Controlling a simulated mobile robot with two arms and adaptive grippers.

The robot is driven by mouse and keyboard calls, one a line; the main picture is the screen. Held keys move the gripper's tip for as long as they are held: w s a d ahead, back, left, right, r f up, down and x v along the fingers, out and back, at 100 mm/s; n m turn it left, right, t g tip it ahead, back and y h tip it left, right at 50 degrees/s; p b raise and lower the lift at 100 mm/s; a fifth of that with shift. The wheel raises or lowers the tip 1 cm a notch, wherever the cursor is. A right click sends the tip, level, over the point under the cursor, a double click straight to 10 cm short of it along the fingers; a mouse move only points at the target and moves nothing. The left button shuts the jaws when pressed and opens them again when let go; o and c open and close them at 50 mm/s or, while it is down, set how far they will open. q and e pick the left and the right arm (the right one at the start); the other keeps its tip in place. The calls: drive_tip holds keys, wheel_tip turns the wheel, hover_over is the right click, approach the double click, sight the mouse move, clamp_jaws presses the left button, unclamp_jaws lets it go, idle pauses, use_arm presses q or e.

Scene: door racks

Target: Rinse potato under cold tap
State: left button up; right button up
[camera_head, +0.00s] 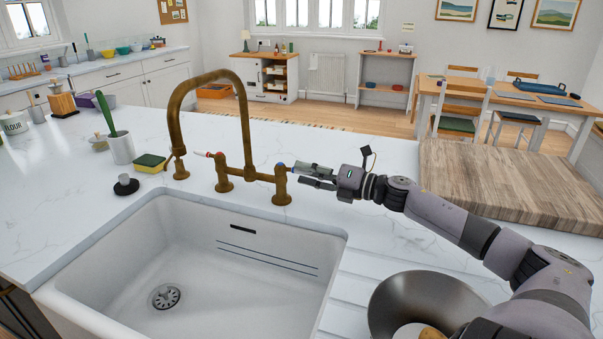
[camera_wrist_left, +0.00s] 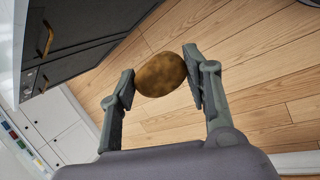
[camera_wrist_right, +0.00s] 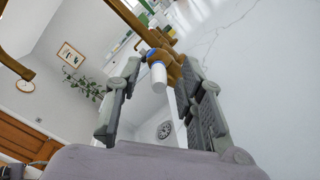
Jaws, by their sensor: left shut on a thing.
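A brown potato (camera_wrist_left: 160,75) is clasped between the fingers of my left gripper (camera_wrist_left: 159,66), over the wooden floor in the left wrist view; this gripper is outside the head view. A brass tap (camera_head: 247,130) arches over the white sink (camera_head: 225,262). My right gripper (camera_head: 298,174) is open beside the tap's right, blue-marked handle. In the right wrist view the white handle end (camera_wrist_right: 158,77) with its blue band shows between the parted fingers; contact cannot be told. The red-marked handle (camera_head: 203,154) is on the left.
A metal bowl (camera_head: 388,300) at the lower right holds a brownish item, partly cut off. A wooden board (camera_head: 500,185) lies right. The sink is empty.

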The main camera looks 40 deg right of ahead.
drive_tip(key=shift+x, duration=0.9)
drive_tip(key=shift+c, duration=0.3)
clamp_jaws()
drive_tip(key=shift+a, duration=0.1)
